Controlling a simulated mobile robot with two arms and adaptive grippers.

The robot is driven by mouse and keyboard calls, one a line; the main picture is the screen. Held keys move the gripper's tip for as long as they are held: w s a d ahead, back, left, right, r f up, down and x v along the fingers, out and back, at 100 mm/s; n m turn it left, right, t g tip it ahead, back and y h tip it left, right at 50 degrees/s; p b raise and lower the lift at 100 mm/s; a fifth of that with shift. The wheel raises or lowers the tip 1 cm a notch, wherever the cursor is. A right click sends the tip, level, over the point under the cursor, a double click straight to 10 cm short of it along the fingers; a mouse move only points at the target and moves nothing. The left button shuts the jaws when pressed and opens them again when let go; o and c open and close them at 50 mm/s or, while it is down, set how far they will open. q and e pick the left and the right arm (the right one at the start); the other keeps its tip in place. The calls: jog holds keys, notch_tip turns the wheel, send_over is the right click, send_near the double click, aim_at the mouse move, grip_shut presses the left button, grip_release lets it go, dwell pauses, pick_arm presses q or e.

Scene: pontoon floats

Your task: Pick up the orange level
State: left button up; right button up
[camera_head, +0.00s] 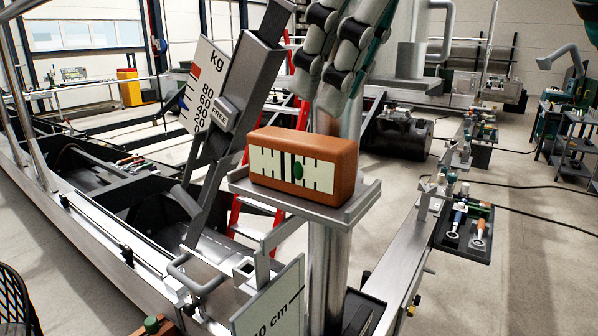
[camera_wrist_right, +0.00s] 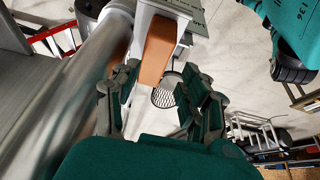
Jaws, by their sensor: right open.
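The orange level (camera_head: 303,167) is a block with a pale scale face, dark lines and a green spot. It rests on a small grey metal shelf (camera_head: 340,215) fixed to a steel post. My right gripper (camera_head: 319,88) is above and behind the level in the head view, its two fingers open and empty, apart from it. In the right wrist view the level (camera_wrist_right: 158,50) shows ahead of the open fingers (camera_wrist_right: 160,82), its near end roughly in line with the gap between them. My left gripper is not in view.
The steel post (camera_head: 328,265) stands close beside the level. A kg scale plate (camera_head: 207,80) on a slanted grey lever stands left of it. A cm plate (camera_head: 272,305) hangs below the shelf. A tool tray (camera_head: 465,235) is at the right. Open floor lies further right.

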aim_at(309, 138)
jog(key=f, duration=0.1)
jog(key=w+a+f, duration=0.1)
jog(key=shift+w+f, duration=0.3)
jog(key=shift+f, duration=0.1)
jog(key=p+x, duration=0.2)
jog(key=x, duration=0.2)
jog(key=shift+w+a+r, duration=0.1)
jog(key=shift+a, duration=0.1)
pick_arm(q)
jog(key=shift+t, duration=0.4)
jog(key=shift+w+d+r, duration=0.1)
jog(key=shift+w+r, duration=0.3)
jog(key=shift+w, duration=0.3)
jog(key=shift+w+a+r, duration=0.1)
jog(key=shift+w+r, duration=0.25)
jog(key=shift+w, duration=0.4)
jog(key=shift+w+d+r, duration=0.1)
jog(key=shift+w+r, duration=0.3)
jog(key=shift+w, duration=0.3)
pick_arm(e)
jog(key=shift+f, duration=0.35)
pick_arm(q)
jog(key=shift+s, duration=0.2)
pick_arm(e)
jog(key=shift+c, duration=1.1)
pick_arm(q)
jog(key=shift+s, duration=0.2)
pick_arm(e)
grip_shut()
